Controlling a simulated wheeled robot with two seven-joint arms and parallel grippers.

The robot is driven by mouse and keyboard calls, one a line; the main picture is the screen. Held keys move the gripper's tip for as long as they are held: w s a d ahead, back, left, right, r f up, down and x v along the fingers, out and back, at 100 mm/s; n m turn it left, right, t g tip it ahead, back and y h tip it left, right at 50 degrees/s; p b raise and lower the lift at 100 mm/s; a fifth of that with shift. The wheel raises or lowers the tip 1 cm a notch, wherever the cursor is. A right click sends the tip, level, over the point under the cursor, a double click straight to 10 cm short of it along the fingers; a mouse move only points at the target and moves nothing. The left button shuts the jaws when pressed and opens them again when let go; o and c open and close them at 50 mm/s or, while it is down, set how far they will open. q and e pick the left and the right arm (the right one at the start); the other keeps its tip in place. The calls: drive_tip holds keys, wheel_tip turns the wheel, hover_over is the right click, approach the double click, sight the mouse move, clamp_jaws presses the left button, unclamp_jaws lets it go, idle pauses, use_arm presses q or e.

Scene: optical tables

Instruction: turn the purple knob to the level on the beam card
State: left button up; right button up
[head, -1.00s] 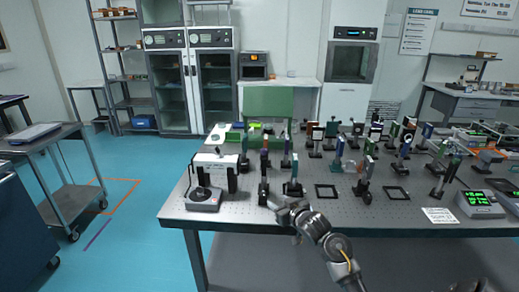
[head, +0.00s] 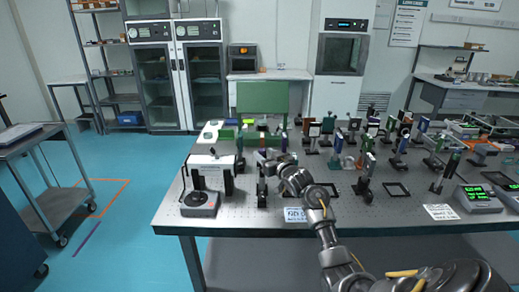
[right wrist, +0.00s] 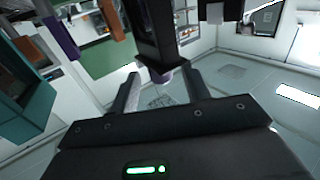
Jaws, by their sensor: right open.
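My right gripper (head: 270,164) is over the front part of the optical table, close to a dark upright mount (head: 262,190). In the right wrist view its two fingers (right wrist: 160,95) are apart, with nothing held between them. A black mount (right wrist: 155,35) stands just beyond the fingers. In the head view the knob is not discernible. A white printed card (head: 295,214) lies at the front edge, its text too small to read surely. My left gripper is out of view.
The optical table (head: 350,212) holds several posts and mounts behind and right of my gripper. A grey box with a black knob (head: 200,202) stands front left. Another white card (head: 440,211) and a green-lit meter (head: 478,197) are at the right.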

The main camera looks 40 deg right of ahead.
sight(260, 149)
drive_tip(key=w, duration=0.2)
drive_tip(key=shift+w+d+r, duration=0.1)
drive_tip(key=shift+w+r, duration=0.05)
drive_tip(key=shift+w, duration=0.15)
drive_tip(key=shift+w+d, duration=0.1)
drive_tip(key=shift+w, duration=0.75)
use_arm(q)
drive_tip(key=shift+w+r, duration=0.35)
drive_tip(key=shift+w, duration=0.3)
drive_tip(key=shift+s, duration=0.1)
use_arm(e)
drive_tip(key=shift+c, duration=1.1)
drive_tip(key=c, duration=0.8)
use_arm(q)
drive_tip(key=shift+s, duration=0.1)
drive_tip(key=shift+p, duration=0.3)
use_arm(e)
drive_tip(key=shift+m+h, duration=0.3)
drive_tip(key=shift+h, duration=0.2)
